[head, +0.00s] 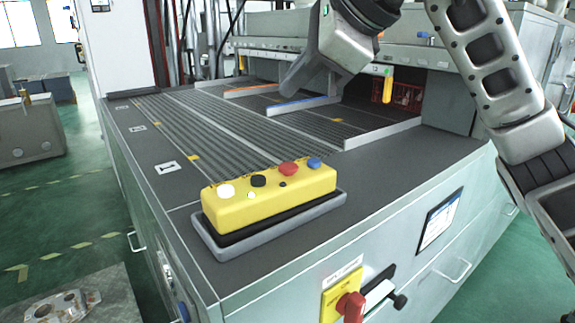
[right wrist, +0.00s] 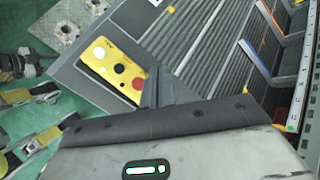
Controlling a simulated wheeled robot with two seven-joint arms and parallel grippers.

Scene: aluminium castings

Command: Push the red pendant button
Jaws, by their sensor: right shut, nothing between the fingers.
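The yellow pendant (head: 270,205) lies in a grey tray (head: 340,197) on the front corner of the machine top. It carries a white, a black, a red and a blue button in a row. The red button (head: 288,169) is third from the left; it also shows in the right wrist view (right wrist: 138,83). My right gripper (head: 286,90) is shut and empty, above the machine top and behind the pendant in the head view, apart from it. In the right wrist view its fingers (right wrist: 152,90) appear just right of the red button; the blue button is hidden there.
A red rotary switch (head: 350,306) on a yellow plate sits on the machine's front panel. Ribbed conveyor strips (head: 215,120) run behind the pendant, with low orange and blue guide rails. A metal plate with a casting (head: 65,305) is at lower left.

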